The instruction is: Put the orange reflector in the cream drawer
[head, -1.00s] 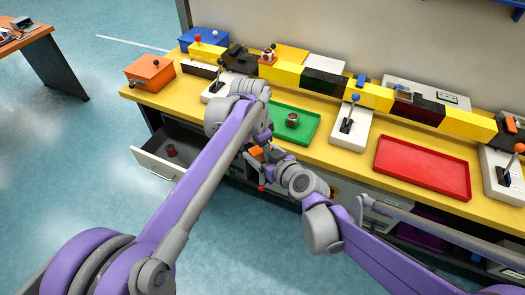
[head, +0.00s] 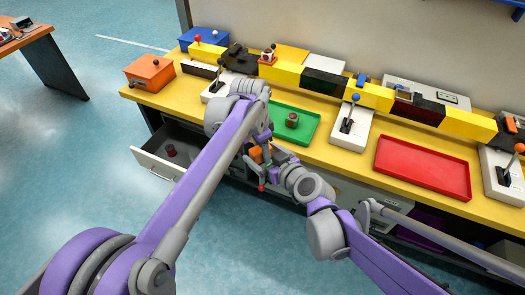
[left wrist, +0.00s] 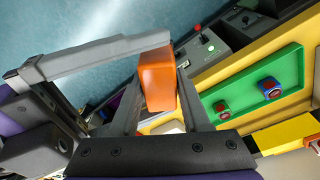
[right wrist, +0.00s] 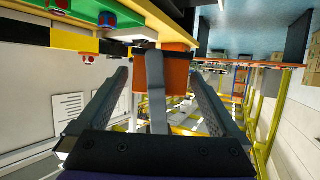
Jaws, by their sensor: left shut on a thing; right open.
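The orange reflector (head: 255,154) is a block held in front of the workbench; it also shows in the left wrist view (left wrist: 157,82). My left gripper (left wrist: 163,95) is shut on it. My right gripper (right wrist: 160,95) is open, its fingers spread on either side of the reflector (right wrist: 177,75). A grey finger of my left gripper crosses in front of the reflector in the right wrist view. The cream drawer (head: 156,164) stands pulled out under the bench's left end, with a small dark red object (head: 171,151) inside.
The yellow bench top (head: 345,155) carries a green tray (head: 307,137) with a small object, a red tray (head: 423,168), an orange box (head: 149,72) and lever boxes. A row of yellow and black blocks runs along the back. Open floor lies left of the drawer.

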